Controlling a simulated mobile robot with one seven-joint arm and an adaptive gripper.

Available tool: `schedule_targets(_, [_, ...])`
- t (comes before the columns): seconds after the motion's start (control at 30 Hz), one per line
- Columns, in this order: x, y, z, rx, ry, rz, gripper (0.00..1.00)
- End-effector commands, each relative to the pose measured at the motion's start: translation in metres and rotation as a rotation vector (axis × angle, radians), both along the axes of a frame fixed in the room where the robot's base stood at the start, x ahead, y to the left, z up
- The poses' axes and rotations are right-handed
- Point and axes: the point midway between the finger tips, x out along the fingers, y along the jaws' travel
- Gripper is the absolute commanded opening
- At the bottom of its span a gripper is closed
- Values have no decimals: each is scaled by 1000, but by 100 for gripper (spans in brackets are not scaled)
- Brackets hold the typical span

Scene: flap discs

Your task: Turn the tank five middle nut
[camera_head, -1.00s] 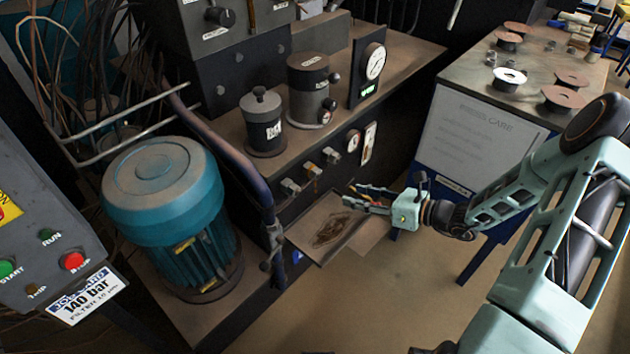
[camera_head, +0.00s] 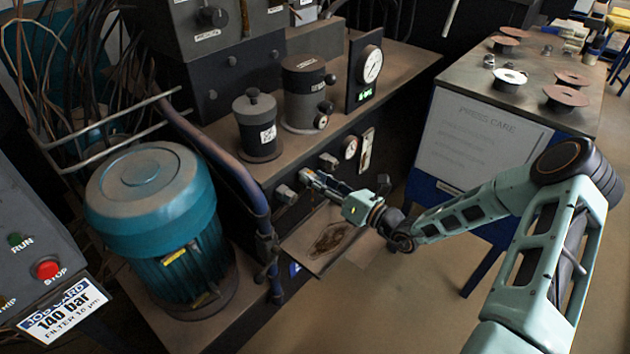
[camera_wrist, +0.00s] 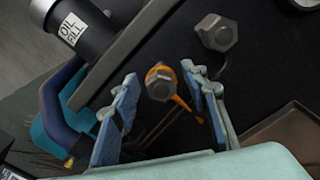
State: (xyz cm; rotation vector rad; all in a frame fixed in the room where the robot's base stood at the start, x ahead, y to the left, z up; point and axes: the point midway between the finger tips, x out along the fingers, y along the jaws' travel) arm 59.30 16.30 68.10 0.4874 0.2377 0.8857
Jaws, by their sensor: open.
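The middle nut (camera_wrist: 160,83) is a grey hex head with an orange ring or stain around it and an orange streak running from it, in the wrist view. It lies between the two blue-grey fingers of my open gripper (camera_head: 312,180), with gaps on both sides. In the head view my gripper is at the tank's dark front panel (camera_head: 270,180) and hides the middle nut. The left nut (camera_head: 286,194) and the right nut (camera_head: 328,160) show beside it. The right nut also shows in the wrist view (camera_wrist: 217,33).
A stained tray (camera_head: 325,240) sits below my gripper. A blue pipe (camera_head: 243,178) and a teal motor (camera_head: 160,225) stand to the left. A small dial (camera_head: 351,147) is right of the nuts. The oil-fill pot (camera_head: 257,128) stands on top.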

Motion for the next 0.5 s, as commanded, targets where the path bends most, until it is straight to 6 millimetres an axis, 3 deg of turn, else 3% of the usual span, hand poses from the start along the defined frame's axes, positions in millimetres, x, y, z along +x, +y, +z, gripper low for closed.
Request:
schedule_targets(0.4, [5, 8, 0, 0, 0, 0, 41])
schedule_targets(0.5, [5, 7, 0, 0, 0, 0, 30])
